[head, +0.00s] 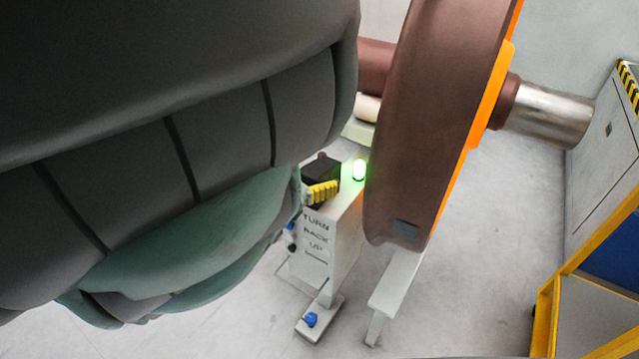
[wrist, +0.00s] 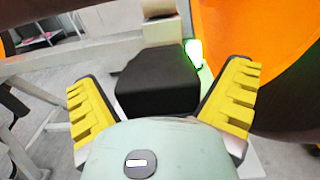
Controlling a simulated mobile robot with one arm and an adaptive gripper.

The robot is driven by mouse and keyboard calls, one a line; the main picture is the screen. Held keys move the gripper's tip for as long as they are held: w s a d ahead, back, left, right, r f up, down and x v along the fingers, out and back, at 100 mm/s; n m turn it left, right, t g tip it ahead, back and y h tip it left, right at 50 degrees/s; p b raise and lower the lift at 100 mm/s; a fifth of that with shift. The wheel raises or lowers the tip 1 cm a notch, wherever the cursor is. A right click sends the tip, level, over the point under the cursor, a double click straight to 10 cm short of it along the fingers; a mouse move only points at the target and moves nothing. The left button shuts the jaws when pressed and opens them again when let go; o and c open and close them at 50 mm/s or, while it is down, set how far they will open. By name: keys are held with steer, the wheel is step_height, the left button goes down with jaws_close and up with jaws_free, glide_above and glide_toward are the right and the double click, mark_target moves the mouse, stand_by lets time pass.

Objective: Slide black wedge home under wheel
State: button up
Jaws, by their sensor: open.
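The black wedge (wrist: 158,82) lies between the two yellow-padded fingers of my gripper (wrist: 165,105) in the wrist view. The fingers are open, with a visible gap on each side of it. In the head view the wedge (head: 321,170) sits on top of the pale stand, and one yellow finger of my gripper (head: 322,192) shows in front of it. My arm hides the rest of the gripper. The large brown wheel (head: 425,120) with an orange face stands just right of the wedge. I cannot tell whether wedge and wheel touch.
A green light (head: 359,170) glows on the pale stand (head: 340,235), which is lettered "TURN BACK UP". A shaft (head: 545,113) sticks out right of the wheel. A grey cabinet (head: 607,150) and yellow frame (head: 560,290) stand at right. Floor between is clear.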

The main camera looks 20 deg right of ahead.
steer(key=c, duration=1.4)
steer(key=shift+r, duration=0.15)
steer(key=shift+a+r+p, duration=0.1)
steer(key=shift+r+p, duration=0.4)
steer(key=shift+p, duration=0.05)
step_height(320, 180, up, 3)
steer(key=p, duration=0.2)
steer(key=shift+a+r+p, duration=0.1)
steer(key=shift+p, duration=0.2)
steer(key=shift+s+a+r+p, duration=0.1)
steer(key=shift+s+a+p, duration=0.3)
steer(key=shift+s+a, duration=1.45)
steer(key=shift+s+a+r+p, duration=0.15)
steer(key=shift+s+a+p, duration=0.25)
steer(key=shift+s+a, duration=1.45)
steer(key=shift+s+a+r+p, duration=0.1)
steer(key=shift+s+a+p, duration=0.6)
steer(key=shift+s, duration=2.05)
